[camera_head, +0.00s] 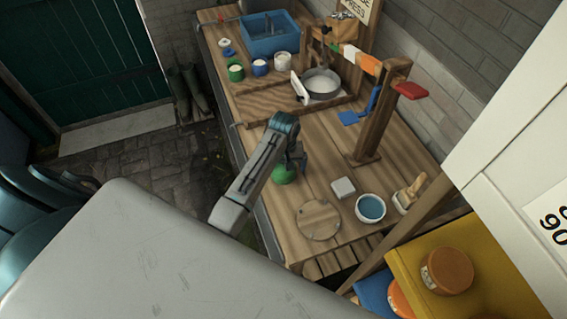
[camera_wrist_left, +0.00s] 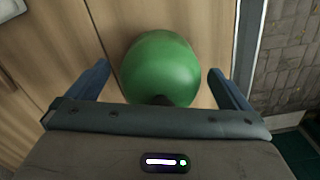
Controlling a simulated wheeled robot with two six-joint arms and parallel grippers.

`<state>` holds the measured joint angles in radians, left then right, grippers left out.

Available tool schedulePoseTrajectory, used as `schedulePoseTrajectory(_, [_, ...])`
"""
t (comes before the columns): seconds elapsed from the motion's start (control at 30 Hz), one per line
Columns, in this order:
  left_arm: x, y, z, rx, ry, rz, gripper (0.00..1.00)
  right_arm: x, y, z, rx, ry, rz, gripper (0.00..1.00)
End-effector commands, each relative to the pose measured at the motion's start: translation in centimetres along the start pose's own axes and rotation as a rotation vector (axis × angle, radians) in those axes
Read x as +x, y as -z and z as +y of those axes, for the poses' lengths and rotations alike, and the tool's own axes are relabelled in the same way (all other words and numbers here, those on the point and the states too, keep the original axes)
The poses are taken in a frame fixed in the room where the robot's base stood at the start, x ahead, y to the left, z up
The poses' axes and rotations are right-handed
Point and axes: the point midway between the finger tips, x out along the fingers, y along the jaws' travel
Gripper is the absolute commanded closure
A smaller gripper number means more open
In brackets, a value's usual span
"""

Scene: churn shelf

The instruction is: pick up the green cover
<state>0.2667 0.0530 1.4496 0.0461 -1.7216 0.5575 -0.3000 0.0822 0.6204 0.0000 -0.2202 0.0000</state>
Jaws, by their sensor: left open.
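The green cover (camera_head: 284,175) is round and domed and sits on the wooden bench near its front edge. In the head view my left arm partly hides it. My left gripper (camera_head: 296,160) is right over the cover. In the left wrist view the green cover (camera_wrist_left: 160,66) lies between the two blue fingers, with a visible gap on each side. A small dark knob shows at its near edge. The left gripper is open and empty. My right gripper is not in view.
A wooden post and beam (camera_head: 376,110) stands behind, with a red-ended lever. A white block (camera_head: 343,188), a bowl of blue liquid (camera_head: 370,208), a brush (camera_head: 409,194) and a round wooden board (camera_head: 318,220) lie to the right. Pots, a metal pan (camera_head: 321,82) and a blue basin (camera_head: 270,37) stand farther back.

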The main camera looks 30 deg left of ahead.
Motion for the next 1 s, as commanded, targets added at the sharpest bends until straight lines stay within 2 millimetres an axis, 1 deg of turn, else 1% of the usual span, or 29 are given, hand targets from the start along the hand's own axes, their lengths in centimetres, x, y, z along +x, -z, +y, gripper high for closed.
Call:
schedulePoseTrajectory(0.03, [0.43,-0.01,-0.05,0.0,0.001,-0.001,0.0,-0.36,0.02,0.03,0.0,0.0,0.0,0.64])
schedulePoseTrajectory(0.13, [1.13,0.01,-0.04,0.0,0.001,0.001,0.0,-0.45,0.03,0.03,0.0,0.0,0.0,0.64])
schedulePoseTrajectory(0.37, [1.32,0.02,-0.05,0.0,0.0,0.002,0.0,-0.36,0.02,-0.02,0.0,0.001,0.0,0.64])
schedulePoseTrajectory(0.5, [1.3,0.03,-0.05,0.0,0.0,0.002,0.28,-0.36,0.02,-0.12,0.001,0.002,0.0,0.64])
schedulePoseTrajectory(0.57, [1.3,0.03,-0.05,0.0,0.0,0.002,0.39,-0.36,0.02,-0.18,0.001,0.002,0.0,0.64])
schedulePoseTrajectory(0.6, [1.29,0.03,-0.05,0.0,0.0,0.002,0.47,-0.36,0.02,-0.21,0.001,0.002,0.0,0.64])
schedulePoseTrajectory(1.0, [0.98,0.07,-0.04,0.0,0.0,0.002,0.48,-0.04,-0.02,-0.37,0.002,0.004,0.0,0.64])
